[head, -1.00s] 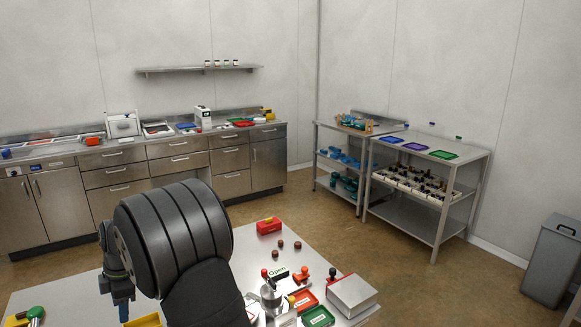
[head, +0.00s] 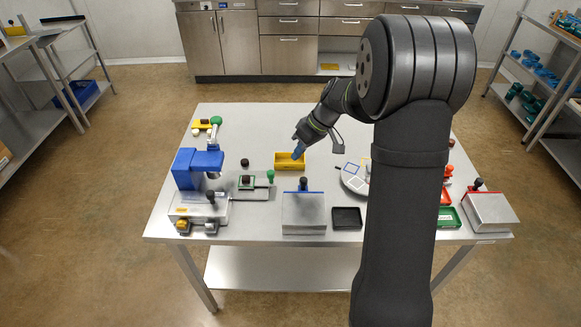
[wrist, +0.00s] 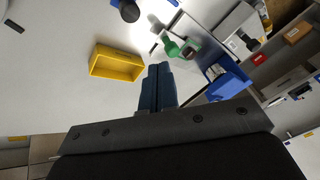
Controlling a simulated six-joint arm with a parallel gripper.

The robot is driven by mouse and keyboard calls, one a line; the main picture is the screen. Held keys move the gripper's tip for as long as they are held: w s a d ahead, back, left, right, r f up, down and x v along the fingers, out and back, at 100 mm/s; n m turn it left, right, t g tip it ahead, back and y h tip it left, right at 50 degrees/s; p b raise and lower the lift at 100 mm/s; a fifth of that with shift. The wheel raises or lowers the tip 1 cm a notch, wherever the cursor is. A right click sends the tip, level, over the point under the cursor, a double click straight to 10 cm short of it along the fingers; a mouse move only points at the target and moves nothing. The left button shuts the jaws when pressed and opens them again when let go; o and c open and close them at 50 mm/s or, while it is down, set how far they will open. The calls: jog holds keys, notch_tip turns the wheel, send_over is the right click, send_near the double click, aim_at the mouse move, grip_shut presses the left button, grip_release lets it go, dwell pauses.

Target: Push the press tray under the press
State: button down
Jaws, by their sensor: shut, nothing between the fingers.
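The blue press (head: 195,168) stands on a pale base at the left of the table; it also shows in the wrist view (wrist: 228,82). The press tray (head: 247,188) appears to be the small grey plate just right of the press, with a green and dark piece on it. A thin rod runs to its right, beside a green knob (head: 270,174). The green knob shows in the wrist view (wrist: 170,47). My gripper (head: 297,153) is shut and empty, over or near a yellow box (head: 290,165), right of and behind the tray.
A metal box with a black knob (head: 304,212) and a black tray (head: 346,218) are at the front middle. A round plate with white cards (head: 354,178) is right of my gripper. The back middle of the table is clear.

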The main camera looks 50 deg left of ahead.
jog(key=w+d+f+m+g+y, duration=0.15)
jog(key=d+m+y, duration=0.4)
jog(key=m, duration=0.75)
jog(key=shift+h, duration=0.55)
jog(key=x, duration=0.5)
jog(key=f+x, duration=0.1)
jog(key=x, duration=0.2)
jog(key=shift+w+d+f, duration=0.15)
jog(key=a, duration=0.1)
jog(key=s+a, duration=0.1)
jog(key=a, duration=0.1)
jog(key=shift+s, duration=0.3)
jog(key=shift+s+a, duration=0.2)
jog(key=shift+a, duration=0.15)
send_over(251, 184)
jog(key=shift+w, duration=0.2)
jog(key=shift+s+a, duration=0.1)
jog(key=shift+s, duration=0.05)
